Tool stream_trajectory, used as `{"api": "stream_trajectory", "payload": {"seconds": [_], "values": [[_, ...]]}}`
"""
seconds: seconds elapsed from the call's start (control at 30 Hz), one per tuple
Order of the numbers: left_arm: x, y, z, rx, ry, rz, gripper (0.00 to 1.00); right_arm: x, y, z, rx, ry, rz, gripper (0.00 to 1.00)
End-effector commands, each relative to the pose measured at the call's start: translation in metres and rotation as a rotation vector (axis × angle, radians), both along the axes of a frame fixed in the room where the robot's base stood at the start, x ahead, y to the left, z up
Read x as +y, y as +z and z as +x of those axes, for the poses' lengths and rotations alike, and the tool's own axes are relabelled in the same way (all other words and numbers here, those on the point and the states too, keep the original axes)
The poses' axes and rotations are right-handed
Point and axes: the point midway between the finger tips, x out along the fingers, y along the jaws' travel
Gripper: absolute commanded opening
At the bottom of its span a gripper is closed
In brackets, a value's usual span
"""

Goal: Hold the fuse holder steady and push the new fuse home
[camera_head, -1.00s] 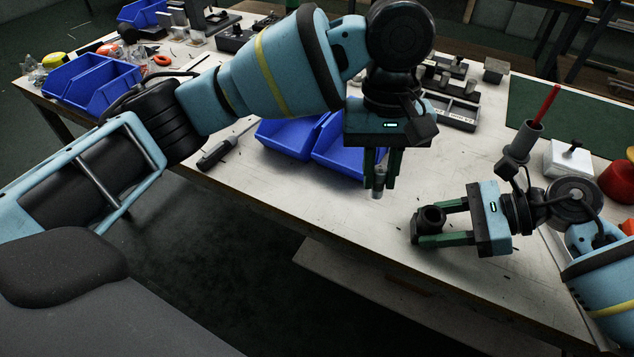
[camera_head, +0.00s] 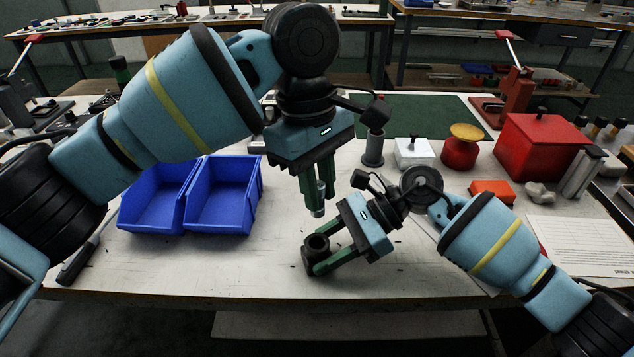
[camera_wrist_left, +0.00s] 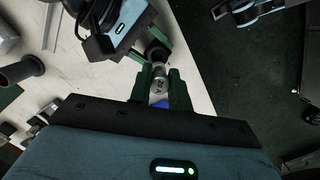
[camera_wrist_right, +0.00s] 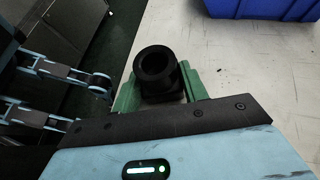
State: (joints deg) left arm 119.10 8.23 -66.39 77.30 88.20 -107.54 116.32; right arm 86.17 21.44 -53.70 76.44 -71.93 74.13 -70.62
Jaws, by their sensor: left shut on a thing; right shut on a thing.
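The fuse holder (camera_head: 316,248) is a black block with a round open socket on top, at the table's front edge. My right gripper (camera_head: 326,257) is shut on it from the right; the socket (camera_wrist_right: 155,66) faces up in the right wrist view and looks empty. The new fuse (camera_head: 318,200) is a small cylinder with a metal end, pointing down. My left gripper (camera_head: 319,192) is shut on it and holds it above the holder, apart from it. In the left wrist view the fuse (camera_wrist_left: 158,84) sits between the green fingers, with the holder (camera_wrist_left: 157,52) beyond it.
Two blue bins (camera_head: 222,218) stand left of the grippers, with a screwdriver (camera_head: 75,262) further left. The table front around the holder is clear.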

Motion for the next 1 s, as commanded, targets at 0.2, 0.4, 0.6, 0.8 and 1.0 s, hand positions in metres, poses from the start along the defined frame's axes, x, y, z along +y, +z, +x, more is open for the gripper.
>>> {"api": "stream_trajectory", "payload": {"seconds": [0.2,0.4,0.6,0.8,1.0], "values": [[0.001,-0.018,0.0,0.002,0.001,0.001,0.0,0.0,0.0,0.0,0.0,0.0,0.0,0.23],[0.001,-0.035,0.0,0.002,0.001,0.001,0.0,0.0,0.0,0.0,0.0,0.0,0.0,0.23],[0.001,-0.048,0.0,0.001,0.0,0.0,0.0,0.0,0.0,0.0,0.0,0.0,0.0,0.23],[0.001,-0.055,0.0,0.001,0.0,0.001,0.0,0.0,0.0,0.0,0.0,0.0,0.0,0.23],[0.001,-0.056,0.0,0.001,0.0,0.001,0.0,0.0,0.0,0.0,0.0,0.0,0.0,0.23]]}}
